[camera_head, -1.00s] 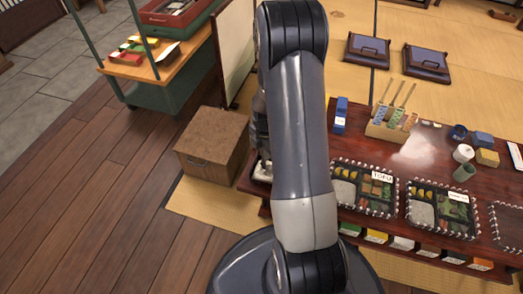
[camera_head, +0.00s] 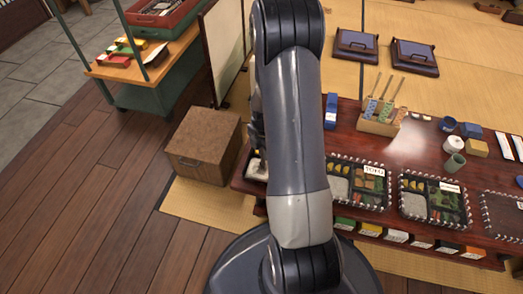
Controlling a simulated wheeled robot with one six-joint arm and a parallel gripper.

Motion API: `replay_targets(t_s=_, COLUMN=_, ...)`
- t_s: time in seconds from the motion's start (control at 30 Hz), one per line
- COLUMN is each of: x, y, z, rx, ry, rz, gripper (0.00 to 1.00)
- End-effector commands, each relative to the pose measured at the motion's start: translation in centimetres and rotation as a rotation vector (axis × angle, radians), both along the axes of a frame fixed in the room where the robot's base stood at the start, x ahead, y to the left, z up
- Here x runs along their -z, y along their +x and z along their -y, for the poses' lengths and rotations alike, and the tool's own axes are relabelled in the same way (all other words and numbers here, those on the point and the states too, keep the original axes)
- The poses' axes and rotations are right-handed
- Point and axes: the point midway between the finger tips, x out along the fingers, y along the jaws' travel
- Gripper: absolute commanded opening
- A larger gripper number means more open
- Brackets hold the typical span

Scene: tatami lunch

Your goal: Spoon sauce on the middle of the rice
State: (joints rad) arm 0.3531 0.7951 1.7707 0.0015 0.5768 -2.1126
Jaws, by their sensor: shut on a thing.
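Two dark partitioned lunch boxes stand on the red-brown table, one in the middle (camera_head: 349,206) and one to its right (camera_head: 422,217). Pale, rice-like fill lies in their left compartments, at the middle box (camera_head: 338,189) and the right box (camera_head: 412,206). A pale patch of another container (camera_head: 257,168) shows at the table's left end, mostly hidden by my arm. A wooden holder (camera_head: 378,126) carries several patterned sauce pots with upright handles. A dark part of my gripper (camera_head: 257,132) shows left of my arm above that pale patch. Its fingertips and what it grips are hidden.
A blue box (camera_head: 331,110), cups (camera_head: 454,164) and a yellow block (camera_head: 477,148) stand on the table. An emptier tray (camera_head: 502,216) is at right. A brown chest (camera_head: 204,146) stands close left of the table. The wooden floor at left is clear.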

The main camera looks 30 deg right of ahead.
Motion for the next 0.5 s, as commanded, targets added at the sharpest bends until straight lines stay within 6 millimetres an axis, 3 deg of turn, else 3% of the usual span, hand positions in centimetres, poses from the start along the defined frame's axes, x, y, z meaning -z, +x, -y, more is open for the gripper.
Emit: replay_targets(t_s=0.5, x=0.08, y=-0.75, z=0.80, rx=0.002, ry=0.000, rz=0.000, gripper=0.00)
